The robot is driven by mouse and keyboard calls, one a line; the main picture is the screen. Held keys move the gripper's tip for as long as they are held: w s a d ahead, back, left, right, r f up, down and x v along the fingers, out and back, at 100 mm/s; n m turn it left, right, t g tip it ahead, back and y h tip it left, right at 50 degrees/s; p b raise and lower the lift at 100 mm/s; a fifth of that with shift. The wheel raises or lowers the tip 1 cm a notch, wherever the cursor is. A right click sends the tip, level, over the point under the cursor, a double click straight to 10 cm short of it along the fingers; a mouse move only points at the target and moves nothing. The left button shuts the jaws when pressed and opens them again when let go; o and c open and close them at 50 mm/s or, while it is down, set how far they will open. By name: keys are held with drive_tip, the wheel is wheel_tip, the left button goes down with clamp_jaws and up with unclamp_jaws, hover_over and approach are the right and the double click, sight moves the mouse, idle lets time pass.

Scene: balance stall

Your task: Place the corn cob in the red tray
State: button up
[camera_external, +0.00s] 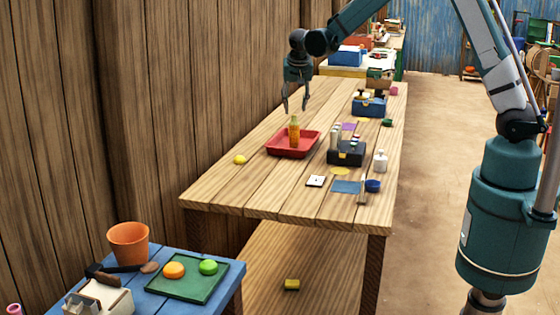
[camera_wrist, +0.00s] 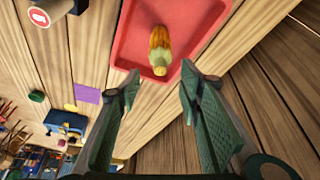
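The corn cob (camera_external: 294,132) stands upright, or nearly so, in the red tray (camera_external: 274,150) on the wooden table. In the wrist view the yellow cob with its pale green end (camera_wrist: 160,50) is inside the red tray (camera_wrist: 128,40). My gripper (camera_external: 296,104) is above the tray, with its fingers pointing down and spread apart. The wrist view shows the open fingers (camera_wrist: 160,83) with nothing between them, and the cob lies beyond their tips. A gap between the fingertips and the cob shows in the outside view.
A blue-black box (camera_external: 346,155) stands right of the tray, with a white bottle (camera_external: 380,161) beside it. A lemon (camera_external: 239,160) lies to the left. A blue cup (camera_external: 373,185) is near the front right. Bare table lies in front of the tray.

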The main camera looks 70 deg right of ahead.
drive_tip(key=s+a+r+n+t+y, duration=0.1)
drive_tip(key=s+a+r+n, duration=0.2)
drive_tip(key=s+a+r, duration=0.6)
drive_tip(key=s+a+r+n+t, duration=0.2)
drive_tip(key=s+a+r+n, duration=0.15)
drive_tip(key=a+r, duration=0.65)
drive_tip(key=s+a+f+n+t+y, duration=0.1)
drive_tip(key=s+a+n, duration=0.2)
drive_tip(key=s+a, duration=0.7)
drive_tip(key=s+a+f+n+t+y, duration=0.1)
drive_tip(key=s+a+n, duration=0.3)
drive_tip(key=s+a, duration=0.6)
drive_tip(key=s+y, duration=0.1)
drive_tip(key=s, duration=0.4)
drive_tip(key=shift+s+a+t, duration=0.3)
drive_tip(key=shift+s+a, duration=0.1)
